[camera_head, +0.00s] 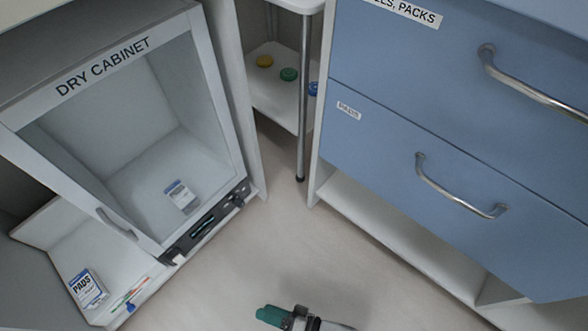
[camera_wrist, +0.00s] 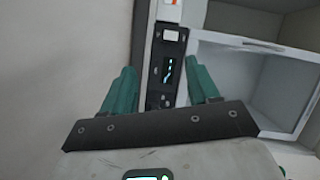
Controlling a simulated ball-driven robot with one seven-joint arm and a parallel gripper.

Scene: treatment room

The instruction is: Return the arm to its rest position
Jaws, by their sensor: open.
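My gripper (camera_head: 268,316) shows at the bottom of the head view, over the pale floor, with its teal fingertips pointing left. In the wrist view my gripper (camera_wrist: 162,88) has its two teal fingers spread wide apart, with nothing between them. Beyond the fingers, the dark control panel (camera_wrist: 168,68) of the dry cabinet shows, apart from them as far as I can tell. The rest of my arm is mostly hidden below the frame.
The dry cabinet (camera_head: 103,72) stands at left, a small pack (camera_head: 180,195) inside. A PADS box (camera_head: 87,288) lies on the lower left shelf. Blue drawers with metal handles (camera_head: 460,187) stand at right, shut. A trolley (camera_head: 302,110) stands between. Floor (camera_head: 260,250) is clear.

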